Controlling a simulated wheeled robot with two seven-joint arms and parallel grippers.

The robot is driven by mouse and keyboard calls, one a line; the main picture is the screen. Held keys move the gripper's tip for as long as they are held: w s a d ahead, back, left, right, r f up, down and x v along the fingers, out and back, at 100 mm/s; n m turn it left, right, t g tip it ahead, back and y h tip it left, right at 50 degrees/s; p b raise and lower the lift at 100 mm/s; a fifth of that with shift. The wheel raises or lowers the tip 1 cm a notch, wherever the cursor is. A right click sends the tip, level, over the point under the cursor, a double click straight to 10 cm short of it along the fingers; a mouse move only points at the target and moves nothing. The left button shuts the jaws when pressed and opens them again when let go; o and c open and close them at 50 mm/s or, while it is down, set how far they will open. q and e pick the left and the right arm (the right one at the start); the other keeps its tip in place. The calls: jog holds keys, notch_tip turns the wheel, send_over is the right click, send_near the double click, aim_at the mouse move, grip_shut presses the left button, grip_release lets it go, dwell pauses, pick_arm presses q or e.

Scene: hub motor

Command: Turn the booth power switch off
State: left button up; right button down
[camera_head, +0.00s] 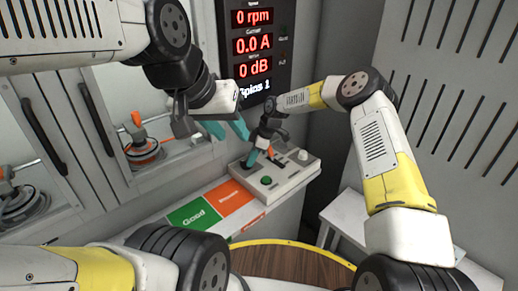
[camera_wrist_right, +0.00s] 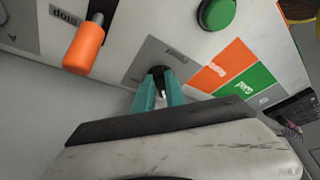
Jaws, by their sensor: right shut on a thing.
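The booth power switch (camera_wrist_right: 157,71) is a small dark lever on a grey labelled plate, seen in the right wrist view. My right gripper (camera_wrist_right: 158,88) has its teal fingers shut on this lever. In the head view my right gripper (camera_head: 253,157) reaches down to the control box (camera_head: 288,184), and its fingers hide the switch there. Which way the lever is tilted is hard to tell. My left gripper (camera_head: 227,130) is open and empty, held up left of the box, in front of the cabinet.
The box also carries a green button (camera_head: 266,180), an orange-handled lever (camera_wrist_right: 85,47) close to my right gripper, and a white knob (camera_head: 303,155). Green (camera_head: 195,215) and orange (camera_head: 230,195) pads lie left of it. A display (camera_head: 252,42) reads 0 rpm, 0.0 A, 0 dB.

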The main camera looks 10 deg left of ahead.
jog(key=c, duration=1.4)
grip_release()
jog(key=v, duration=0.7)
jog(key=shift+d+r, duration=0.2)
jog(key=shift+r, duration=0.15)
